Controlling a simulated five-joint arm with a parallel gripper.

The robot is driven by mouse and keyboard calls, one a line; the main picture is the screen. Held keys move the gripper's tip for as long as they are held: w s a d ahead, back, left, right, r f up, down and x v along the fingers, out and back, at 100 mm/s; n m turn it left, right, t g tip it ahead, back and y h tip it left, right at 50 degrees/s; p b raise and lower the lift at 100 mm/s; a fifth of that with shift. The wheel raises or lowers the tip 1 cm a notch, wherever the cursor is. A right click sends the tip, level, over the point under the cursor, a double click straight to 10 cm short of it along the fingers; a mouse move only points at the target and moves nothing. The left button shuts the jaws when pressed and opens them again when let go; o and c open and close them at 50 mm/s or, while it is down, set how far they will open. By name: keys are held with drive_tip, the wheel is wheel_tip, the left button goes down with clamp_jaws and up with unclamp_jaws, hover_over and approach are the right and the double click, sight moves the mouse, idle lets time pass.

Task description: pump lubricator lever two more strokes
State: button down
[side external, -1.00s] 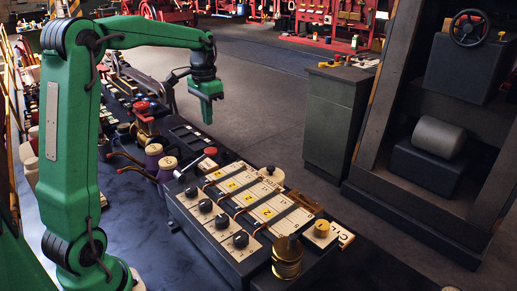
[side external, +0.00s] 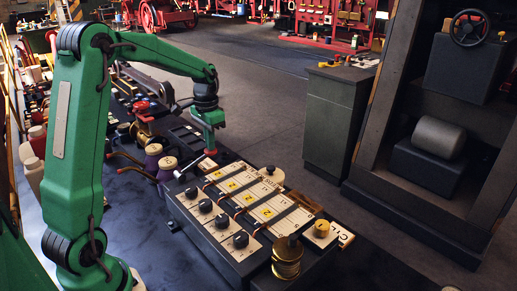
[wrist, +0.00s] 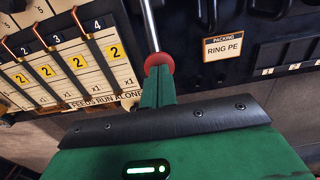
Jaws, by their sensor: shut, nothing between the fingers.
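The lubricator (side external: 240,205) is a dark box with a cream, numbered top; part of this top also shows at upper left in the wrist view (wrist: 60,62). Its lever (side external: 192,167) is a slim silver rod at the box's far left end. The rod runs down from the top edge of the wrist view (wrist: 149,25) to a red knob (wrist: 159,62). My gripper (side external: 210,151) is shut and empty, with its fingertips (wrist: 157,76) right at the knob. Whether they touch it I cannot tell.
A black tray with a "RING PE" label (wrist: 230,47) lies beyond the lever. A grey cabinet (side external: 335,120) stands across open floor.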

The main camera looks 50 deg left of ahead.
drive_tip(key=shift+w+f+g+h, duration=0.3)
drive_tip(key=shift+w+f+g, duration=0.2)
drive_tip(key=shift+f, duration=0.35)
drive_tip(key=shift+w+f, duration=0.25)
drive_tip(key=shift+f, duration=0.65)
drive_tip(key=shift+w+f, duration=0.25)
drive_tip(key=shift+f, duration=0.6)
drive_tip(key=shift+r, duration=0.1)
drive_tip(key=w+r, duration=0.5)
drive_tip(key=r, duration=0.8)
drive_tip(key=shift+r, duration=0.3)
idle(1.3)
